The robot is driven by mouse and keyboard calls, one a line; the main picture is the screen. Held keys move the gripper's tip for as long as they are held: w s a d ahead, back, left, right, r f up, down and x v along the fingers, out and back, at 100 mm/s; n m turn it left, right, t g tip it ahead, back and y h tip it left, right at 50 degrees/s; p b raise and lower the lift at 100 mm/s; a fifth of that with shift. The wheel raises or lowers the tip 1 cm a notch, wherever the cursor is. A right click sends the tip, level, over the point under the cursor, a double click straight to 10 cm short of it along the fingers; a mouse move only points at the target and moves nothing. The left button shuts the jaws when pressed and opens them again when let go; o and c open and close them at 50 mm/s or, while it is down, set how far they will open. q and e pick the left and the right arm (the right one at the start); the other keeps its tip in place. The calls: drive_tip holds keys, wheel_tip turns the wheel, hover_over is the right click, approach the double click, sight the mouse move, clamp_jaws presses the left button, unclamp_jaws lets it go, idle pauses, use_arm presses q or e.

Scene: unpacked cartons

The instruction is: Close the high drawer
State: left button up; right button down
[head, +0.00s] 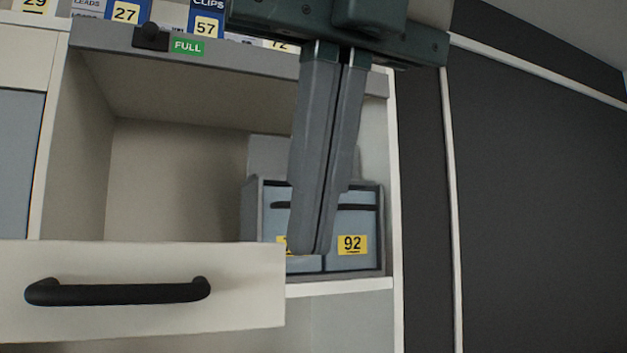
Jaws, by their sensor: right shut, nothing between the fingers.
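A cream drawer front (245,302) with a black bar handle (118,292) stands out from the cabinet at the lower left. It hides part of the compartment behind it. My right gripper (308,252) hangs down from the top, its two long grey fingers together and empty. The fingertips show just above and right of the drawer front's upper right corner, in front of a grey box with numbered drawers. I cannot tell whether they touch anything. My left gripper is not in view.
The grey box (352,221) with yellow label 92 sits in the open compartment. A dark panel (540,200) fills the right.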

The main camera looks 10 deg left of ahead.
sight(279, 294)
drive_tip(key=shift+w+a+f+p, duration=0.6)
drive_tip(key=shift+w+f+p, duration=0.1)
drive_tip(key=shift+w+f, duration=0.4)
drive_tip(key=shift+w+a+f+p, duration=0.6)
drive_tip(key=shift+w+f+p, duration=0.2)
drive_tip(key=shift+f, duration=0.4)
drive_tip(key=shift+w+a+f+p, duration=0.65)
drive_tip(key=shift+w+f, duration=0.4)
drive_tip(key=shift+f, duration=0.1)
drive_tip(key=shift+w, duration=0.1)
